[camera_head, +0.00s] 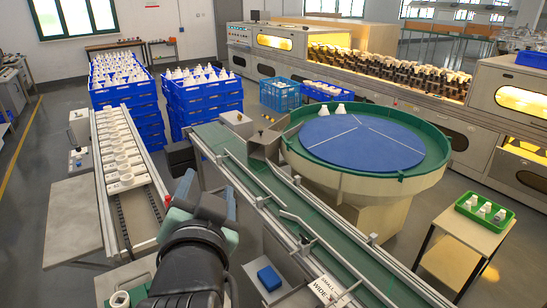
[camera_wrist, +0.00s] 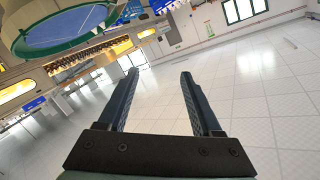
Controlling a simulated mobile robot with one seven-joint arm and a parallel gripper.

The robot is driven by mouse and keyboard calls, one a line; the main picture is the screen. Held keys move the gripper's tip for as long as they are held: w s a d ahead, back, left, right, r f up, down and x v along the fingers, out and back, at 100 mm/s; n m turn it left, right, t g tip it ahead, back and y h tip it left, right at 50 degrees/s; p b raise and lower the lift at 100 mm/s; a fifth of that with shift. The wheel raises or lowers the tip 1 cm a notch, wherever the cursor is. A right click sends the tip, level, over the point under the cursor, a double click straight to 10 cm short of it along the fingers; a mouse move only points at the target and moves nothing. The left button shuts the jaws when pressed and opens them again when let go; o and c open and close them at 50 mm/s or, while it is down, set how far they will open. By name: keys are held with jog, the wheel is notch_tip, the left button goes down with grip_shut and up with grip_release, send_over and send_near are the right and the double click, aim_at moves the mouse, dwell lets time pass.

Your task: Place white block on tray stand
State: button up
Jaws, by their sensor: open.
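My gripper (camera_head: 208,192) is above the gap between the left conveyor and the green belt. In the wrist view its two dark fingers (camera_wrist: 159,76) are apart with nothing between them. I cannot tell which thing is the white block; a row of white ring-topped blocks (camera_head: 120,157) sits on the left conveyor, clear of my gripper. A small table (camera_head: 462,246) at the right, perhaps the tray stand, carries a green tray (camera_head: 485,222) with several white bulb-like pieces.
A round feeder with a blue disc (camera_head: 345,140) stands behind the green belt (camera_head: 330,248). A blue block (camera_head: 269,278) lies on a grey stand in front of the belt. Blue crates (camera_head: 205,98) are stacked at the back. Open floor lies right of the feeder.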

jog(key=s+d+r+n+t, duration=0.1)
jog(key=s+d+r+t, duration=0.2)
jog(key=r, duration=0.6)
jog(key=s+d+r+n+t+h, duration=0.1)
jog(key=s+d+r+n+t, duration=0.1)
jog(key=s+r, duration=0.4)
jog(key=s+d+r+n+t+h, duration=0.1)
jog(key=s+d+r+t, duration=0.3)
jog(key=r, duration=0.9)
jog(key=shift+s+d+r+n+t, duration=0.15)
jog(key=shift+d+r+n+t, duration=0.2)
jog(key=shift+t, duration=0.85)
jog(key=shift+f, duration=0.15)
jog(key=shift+c, duration=0.2)
